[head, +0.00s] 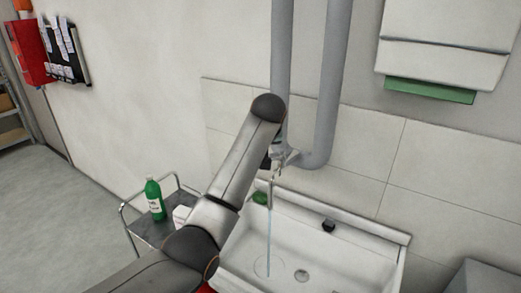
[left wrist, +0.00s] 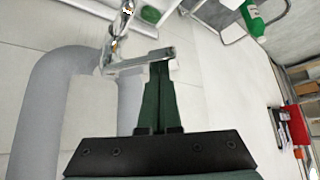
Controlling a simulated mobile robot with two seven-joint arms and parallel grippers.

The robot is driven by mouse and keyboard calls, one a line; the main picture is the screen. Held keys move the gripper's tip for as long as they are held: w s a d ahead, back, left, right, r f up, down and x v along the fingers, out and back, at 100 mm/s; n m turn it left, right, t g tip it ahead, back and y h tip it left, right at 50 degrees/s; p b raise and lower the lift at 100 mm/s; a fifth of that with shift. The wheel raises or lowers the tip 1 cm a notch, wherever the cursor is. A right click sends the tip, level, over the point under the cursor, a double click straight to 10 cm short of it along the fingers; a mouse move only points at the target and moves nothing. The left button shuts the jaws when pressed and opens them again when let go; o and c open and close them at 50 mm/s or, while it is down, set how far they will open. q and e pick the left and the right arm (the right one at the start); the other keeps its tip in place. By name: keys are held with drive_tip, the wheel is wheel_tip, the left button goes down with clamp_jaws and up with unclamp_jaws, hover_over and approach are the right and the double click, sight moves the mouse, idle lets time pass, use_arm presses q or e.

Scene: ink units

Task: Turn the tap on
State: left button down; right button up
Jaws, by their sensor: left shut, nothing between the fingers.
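The metal tap (head: 284,157) is on the wall below grey pipes. A thin bluish stream of water (head: 269,240) runs from its spout into the white sink (head: 398,250). My left arm reaches up from the lower left to the tap; its wrist hides most of the left gripper in the head view. In the left wrist view my left gripper (left wrist: 160,68) is shut and empty, with green fingers together. The fingertips are right at the end of the tap's flat metal lever (left wrist: 140,61); I cannot tell whether they touch it. My right gripper is out of view.
Thick grey pipes (head: 330,80) run up the wall beside the tap. A green item (head: 261,197) lies on the sink's back ledge. A trolley (head: 150,231) with a green bottle (head: 154,198) stands left of the sink. A towel dispenser (head: 445,45) hangs upper right.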

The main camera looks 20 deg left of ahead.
use_arm(q)
drive_tip(key=shift+s+d, duration=0.1)
drive_tip(key=shift+s, duration=0.05)
idle(0.6)
drive_tip(key=shift+w+d, duration=0.25)
drive_tip(key=shift+w, duration=0.55)
